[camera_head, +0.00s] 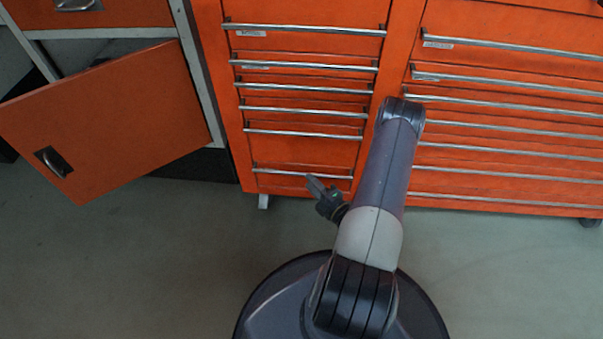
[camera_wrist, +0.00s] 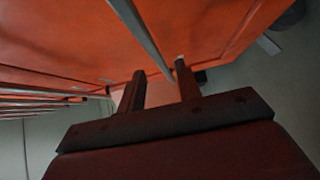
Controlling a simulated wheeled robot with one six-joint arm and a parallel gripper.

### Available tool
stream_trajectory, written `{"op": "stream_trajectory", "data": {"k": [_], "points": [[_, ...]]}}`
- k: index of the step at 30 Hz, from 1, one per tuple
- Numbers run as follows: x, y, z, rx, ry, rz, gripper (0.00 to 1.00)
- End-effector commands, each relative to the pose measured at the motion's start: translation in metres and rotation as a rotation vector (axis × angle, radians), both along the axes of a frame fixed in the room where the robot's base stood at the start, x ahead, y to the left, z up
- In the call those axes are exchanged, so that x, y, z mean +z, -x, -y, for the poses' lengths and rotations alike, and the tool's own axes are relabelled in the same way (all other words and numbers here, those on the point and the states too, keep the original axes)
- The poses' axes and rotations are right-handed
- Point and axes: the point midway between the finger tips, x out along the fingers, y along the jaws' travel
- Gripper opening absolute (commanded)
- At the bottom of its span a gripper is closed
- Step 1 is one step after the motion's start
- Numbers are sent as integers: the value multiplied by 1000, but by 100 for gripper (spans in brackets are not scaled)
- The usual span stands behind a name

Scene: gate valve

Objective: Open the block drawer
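A tall orange drawer cabinet (camera_head: 310,150) has several drawers with long silver bar handles. No drawer shows a name I can read, so I cannot tell which is the block drawer. My gripper (camera_head: 316,185) is low in front of the bottom drawer, close to its bar handle (camera_head: 285,172). In the wrist view, the fingers of my gripper (camera_wrist: 160,88) are apart. A silver bar (camera_wrist: 143,38) runs down toward the gap between them, in front of an orange face (camera_wrist: 205,30). I cannot tell whether the fingers touch the bar. The drawers look shut.
A wider orange cabinet (camera_head: 510,130) with several drawers stands at the right. At the left, an orange cabinet door (camera_head: 115,120) hangs open, its corner reaching out over the floor. The grey floor (camera_head: 140,265) is clear in front. Casters (camera_head: 263,201) show under the cabinet.

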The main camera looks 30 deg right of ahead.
Motion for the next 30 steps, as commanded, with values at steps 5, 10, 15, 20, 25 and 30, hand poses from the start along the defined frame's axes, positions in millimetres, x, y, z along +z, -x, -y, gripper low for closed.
{"op": "stream_trajectory", "data": {"k": [5, 10, 15, 20, 25, 30], "points": [[1, -26, -6, 5, 3, 3, 33], [0, -44, -9, 2, 3, 2, 33], [0, -52, -10, 0, 1, 1, 33], [0, -53, -10, 0, 1, 1, 33], [0, -53, -10, -1, 1, 0, 28], [0, -52, -10, -1, 1, 0, 14]]}}
